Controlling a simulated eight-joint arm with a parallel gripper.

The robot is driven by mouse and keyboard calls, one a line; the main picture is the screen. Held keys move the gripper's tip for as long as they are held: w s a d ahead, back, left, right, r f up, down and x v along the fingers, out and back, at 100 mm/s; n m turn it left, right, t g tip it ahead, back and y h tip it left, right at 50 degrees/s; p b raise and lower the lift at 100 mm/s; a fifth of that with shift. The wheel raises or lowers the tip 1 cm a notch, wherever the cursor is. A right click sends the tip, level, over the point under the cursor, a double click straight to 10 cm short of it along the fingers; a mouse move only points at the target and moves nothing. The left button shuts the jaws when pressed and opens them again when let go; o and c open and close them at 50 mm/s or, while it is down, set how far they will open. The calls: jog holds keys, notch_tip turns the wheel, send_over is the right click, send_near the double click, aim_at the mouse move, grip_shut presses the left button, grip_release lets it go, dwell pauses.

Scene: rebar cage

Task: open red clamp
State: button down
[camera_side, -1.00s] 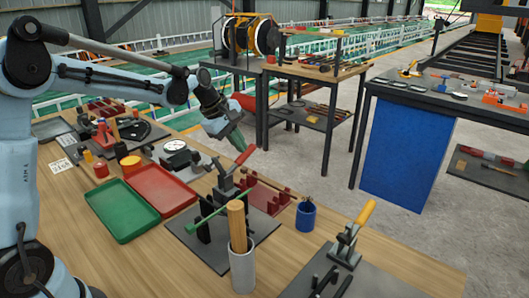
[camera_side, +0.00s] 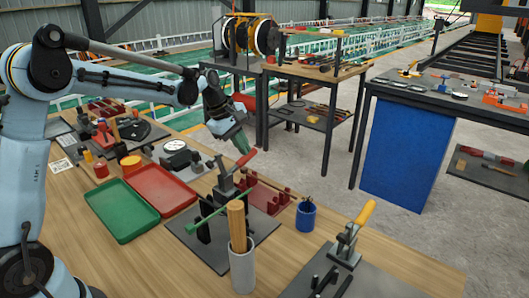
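The red clamp has a red handle (camera_side: 245,160) that slants up to the right from its grey metal body (camera_side: 226,186). It stands on a dark plate (camera_side: 262,228) on the wooden bench. A green bar (camera_side: 205,216) runs through the fixture at the clamp's foot. My gripper (camera_side: 242,146) points down just above the upper end of the red handle. Its fingertips look greenish and very close to the handle; I cannot tell whether they touch it. The gap between the fingers is too small to make out.
A grey cup with wooden rods (camera_side: 243,268) stands in front of the clamp. A blue cup (camera_side: 306,215) is to its right, near a yellow-handled clamp (camera_side: 365,213). Red (camera_side: 160,190) and green (camera_side: 120,212) trays lie left. A red slotted rack (camera_side: 268,194) stands behind.

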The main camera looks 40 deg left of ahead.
jog(key=w+r+v, duration=0.1)
jog(key=v, duration=1.2)
jog(key=s+d+f+m+t+y, duration=0.1)
jog(key=s+d+f+m, duration=0.4)
jog(key=s+m, duration=0.3)
jog(key=s+d+f+m+t+y, duration=0.1)
jog(key=s+d+f+m+t, duration=0.1)
jog(key=s+d+f+m, duration=0.3)
jog(key=s+m, duration=0.4)
jog(key=s, duration=0.1)
jog(key=shift+f+m, duration=0.3)
jog(key=shift+f, duration=0.1)
jog(key=shift+s+d, duration=0.1)
